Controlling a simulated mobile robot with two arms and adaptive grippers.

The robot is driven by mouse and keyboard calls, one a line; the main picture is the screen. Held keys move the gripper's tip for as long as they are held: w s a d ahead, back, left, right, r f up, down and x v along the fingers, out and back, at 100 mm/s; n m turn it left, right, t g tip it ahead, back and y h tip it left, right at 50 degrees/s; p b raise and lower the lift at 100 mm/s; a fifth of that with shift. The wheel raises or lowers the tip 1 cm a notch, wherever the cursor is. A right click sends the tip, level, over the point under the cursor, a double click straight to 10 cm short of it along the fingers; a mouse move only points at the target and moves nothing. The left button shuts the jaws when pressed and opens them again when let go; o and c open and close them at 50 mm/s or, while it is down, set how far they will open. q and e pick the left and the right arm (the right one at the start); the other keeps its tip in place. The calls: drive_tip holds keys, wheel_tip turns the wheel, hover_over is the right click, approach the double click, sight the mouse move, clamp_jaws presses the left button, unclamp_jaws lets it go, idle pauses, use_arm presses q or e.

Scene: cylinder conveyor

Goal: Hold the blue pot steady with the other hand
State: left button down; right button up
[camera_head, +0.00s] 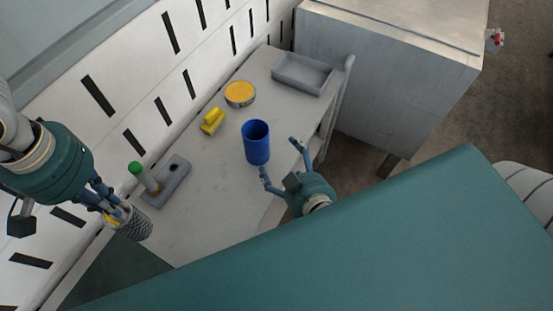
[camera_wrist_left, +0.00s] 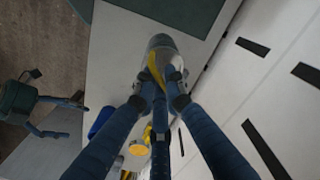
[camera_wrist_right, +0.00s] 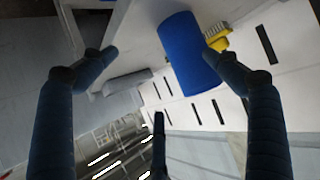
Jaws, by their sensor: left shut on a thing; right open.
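The blue pot (camera_head: 257,145) stands upright on the pale table, its open top facing up. My right gripper (camera_head: 281,158) is open beside it, on its near right side, with fingers spread. In the right wrist view the blue pot (camera_wrist_right: 186,60) lies toward the right finger, whose tip overlaps its edge; I cannot tell if they touch. My left gripper (camera_head: 117,213) is shut on a grey, metallic cylinder (camera_head: 136,226) with a yellow part, at the table's left end. The left wrist view shows this cylinder (camera_wrist_left: 160,50) between the fingertips.
A yellow brush (camera_head: 212,122) and a round tin with a yellow top (camera_head: 240,94) are behind the pot. A grey tray (camera_head: 302,75) is at the far end. A grey block (camera_head: 174,184) with a green-topped cylinder (camera_head: 143,176) is left. A slotted white wall (camera_head: 150,70) runs along the back.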

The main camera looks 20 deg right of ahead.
sight(257, 135)
use_arm(q)
drive_tip(key=shift+r, duration=0.15)
drive_tip(key=shift+r+p, duration=0.6)
drive_tip(key=shift+p, duration=0.15)
use_arm(e)
drive_tip(key=shift+n+t+y, duration=0.3)
drive_tip(key=shift+t+y, duration=0.2)
drive_tip(key=shift+t, duration=0.2)
drive_tip(key=w+a+f, duration=0.1)
drive_tip(key=w, duration=0.3)
drive_tip(key=w+a+f, duration=0.1)
drive_tip(key=w, duration=0.3)
drive_tip(key=w+a+f, duration=0.1)
drive_tip(key=w, duration=0.2)
drive_tip(key=shift+w, duration=0.4)
drive_tip(key=shift+c, duration=0.5)
